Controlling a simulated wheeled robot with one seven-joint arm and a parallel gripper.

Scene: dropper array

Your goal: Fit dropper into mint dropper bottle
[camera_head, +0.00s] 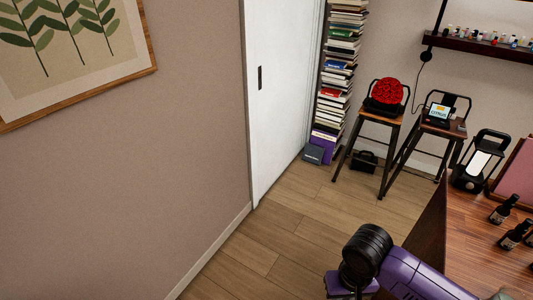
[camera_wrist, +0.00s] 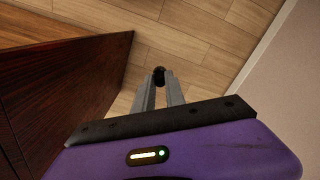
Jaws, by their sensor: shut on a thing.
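In the wrist view my gripper (camera_wrist: 159,84) is shut on a small black thing, taken to be the dropper (camera_wrist: 158,74). Only its dark end shows between the fingertips; the rest is hidden. It is held out over the wooden floor, beside the table's dark side. In the head view two dark bottles, one farther back (camera_head: 503,210) and one nearer (camera_head: 514,236), stand on the table at the right edge. Their labels are too small to read, so I cannot tell which is the mint one. My gripper's fingers are not visible in the head view.
The wooden table (camera_head: 466,228) fills the lower right, with a black lantern (camera_head: 481,163) and a pink panel (camera_head: 515,178) on it. Two stools (camera_head: 379,118) and a book stack (camera_head: 338,75) stand farther back. The floor (camera_head: 270,232) left of the table is clear.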

